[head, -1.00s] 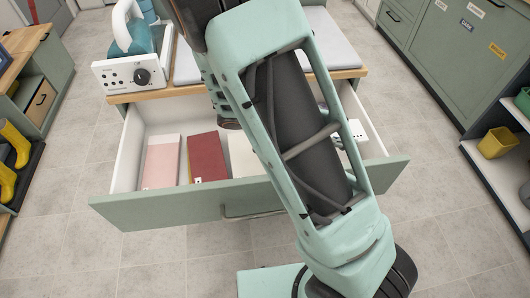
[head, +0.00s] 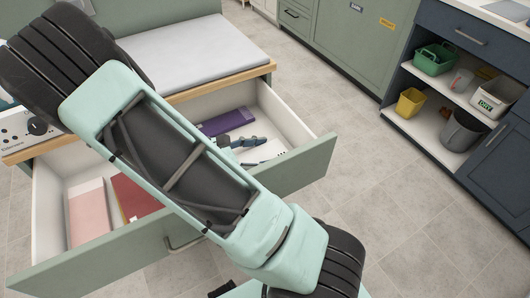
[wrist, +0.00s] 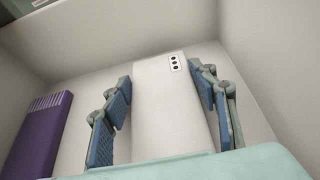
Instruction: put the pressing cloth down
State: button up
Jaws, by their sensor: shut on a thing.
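The pressing cloth looks to be a white folded cloth (wrist: 168,115) with a small tag of three black dots. In the wrist view it lies between the blue-padded fingers of my gripper (wrist: 163,85), which is shut on it from both sides. In the head view my gripper (head: 245,144) is inside the open drawer (head: 305,185), towards its right end. My arm hides part of the drawer there, and little of the cloth shows. I cannot tell whether the cloth touches the drawer floor.
A purple folded cloth (wrist: 40,135) lies left of my gripper in the drawer. A pink cloth (head: 88,212) and a red cloth (head: 132,197) lie at the drawer's left. The drawer walls stand close around. A grey pad (head: 190,55) covers the worktop above.

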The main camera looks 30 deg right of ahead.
jog(key=o, duration=1.2)
jog(key=shift+f, duration=0.1)
jog(key=shift+c, duration=0.2)
jog(key=shift+r, duration=0.25)
jog(key=p+v, duration=0.2)
jog(key=v, duration=1)
